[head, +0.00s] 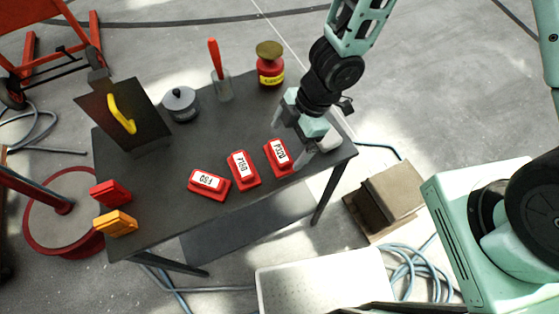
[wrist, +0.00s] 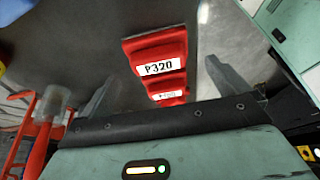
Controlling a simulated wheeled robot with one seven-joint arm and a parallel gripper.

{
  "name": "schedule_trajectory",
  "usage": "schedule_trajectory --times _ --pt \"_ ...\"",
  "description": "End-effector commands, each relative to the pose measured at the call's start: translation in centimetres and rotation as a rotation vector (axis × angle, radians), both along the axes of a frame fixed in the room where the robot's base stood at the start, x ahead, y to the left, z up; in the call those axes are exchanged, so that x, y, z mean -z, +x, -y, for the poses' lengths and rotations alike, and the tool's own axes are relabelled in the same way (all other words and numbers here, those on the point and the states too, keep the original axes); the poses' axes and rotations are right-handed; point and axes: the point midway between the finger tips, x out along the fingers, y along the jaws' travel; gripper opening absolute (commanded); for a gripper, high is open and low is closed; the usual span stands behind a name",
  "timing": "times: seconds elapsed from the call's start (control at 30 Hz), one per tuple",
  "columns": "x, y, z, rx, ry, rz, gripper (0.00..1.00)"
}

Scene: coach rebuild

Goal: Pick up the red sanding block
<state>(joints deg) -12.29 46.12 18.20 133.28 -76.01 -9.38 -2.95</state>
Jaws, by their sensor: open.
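Three red sanding blocks with white labels lie in a slanting row on the dark table. The right one, marked P320 (head: 279,157), is closest to my gripper (head: 297,137). The middle block (head: 243,169) and the left block (head: 209,184) lie to its left. Another red block (head: 110,193) without a visible label lies by the table's left edge. My gripper is open and empty above the table's right part, beside the P320 block.
An orange block (head: 115,223) lies beside the unlabelled red one. A pale object (head: 330,140) is at the right corner. The table front is clear.

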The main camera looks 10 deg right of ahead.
Motion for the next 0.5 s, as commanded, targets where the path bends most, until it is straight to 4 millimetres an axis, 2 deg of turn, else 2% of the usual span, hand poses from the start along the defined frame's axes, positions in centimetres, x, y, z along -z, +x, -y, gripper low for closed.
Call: schedule_trajectory --times 0.03,0.2,0.5 --pt "0.6 -0.1 -0.2 -0.002 0.0 0.001 1.0" --pt "1.4 -0.1 -0.5 -0.001 -0.001 0.0 1.0" --pt "5.1 -0.3 -2.0 -0.002 -0.002 -0.001 1.0"
